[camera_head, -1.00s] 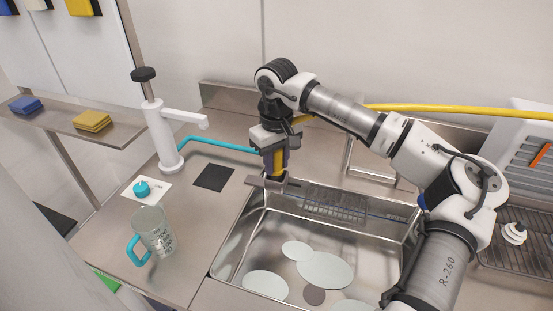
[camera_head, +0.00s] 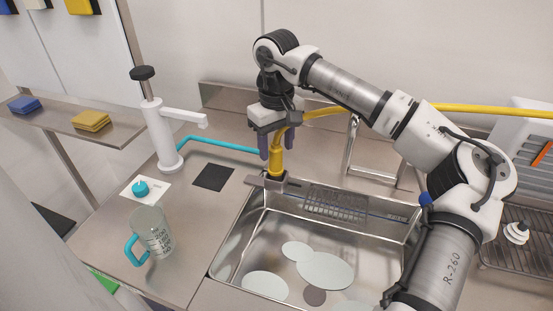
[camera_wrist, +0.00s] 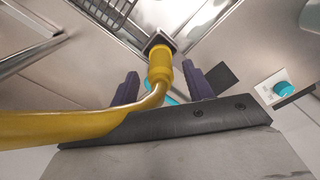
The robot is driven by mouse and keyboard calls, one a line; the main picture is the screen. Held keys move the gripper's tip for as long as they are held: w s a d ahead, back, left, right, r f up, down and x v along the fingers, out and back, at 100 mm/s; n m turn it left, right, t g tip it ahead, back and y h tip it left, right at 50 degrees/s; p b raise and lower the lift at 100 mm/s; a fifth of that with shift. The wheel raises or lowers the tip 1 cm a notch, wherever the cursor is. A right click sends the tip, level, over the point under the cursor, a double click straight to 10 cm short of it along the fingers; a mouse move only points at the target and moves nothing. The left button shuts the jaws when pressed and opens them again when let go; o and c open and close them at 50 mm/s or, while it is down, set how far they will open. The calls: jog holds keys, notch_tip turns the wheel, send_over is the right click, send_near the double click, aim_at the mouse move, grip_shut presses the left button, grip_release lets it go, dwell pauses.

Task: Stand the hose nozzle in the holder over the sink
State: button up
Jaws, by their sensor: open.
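The yellow hose nozzle (camera_head: 277,158) stands upright in the holder (camera_head: 266,183), a small metal bracket at the back left corner of the sink (camera_head: 232,236). In the wrist view the nozzle (camera_wrist: 160,64) has its end inside the holder's square opening (camera_wrist: 161,40). My gripper (camera_head: 277,150) is open just above and around the upper nozzle. In the wrist view its two dark fingers (camera_wrist: 163,84) are apart on either side of the nozzle, with a gap at each side. The yellow hose (camera_head: 420,108) bends from the nozzle top and runs right.
A white pump tap (camera_head: 163,135) with a teal hose (camera_head: 215,143) stands left of the sink. A measuring jug (camera_head: 153,233) is at the front left. A metal rail (camera_head: 372,172) rises behind the sink. A drying rack (camera_head: 507,262) is at right. Plates lie in the sink.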

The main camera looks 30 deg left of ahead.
notch_tip(320, 180, up, 7)
jog(key=shift+r+b, duration=0.15)
jog(key=shift+b, duration=0.15)
dwell(0.5)
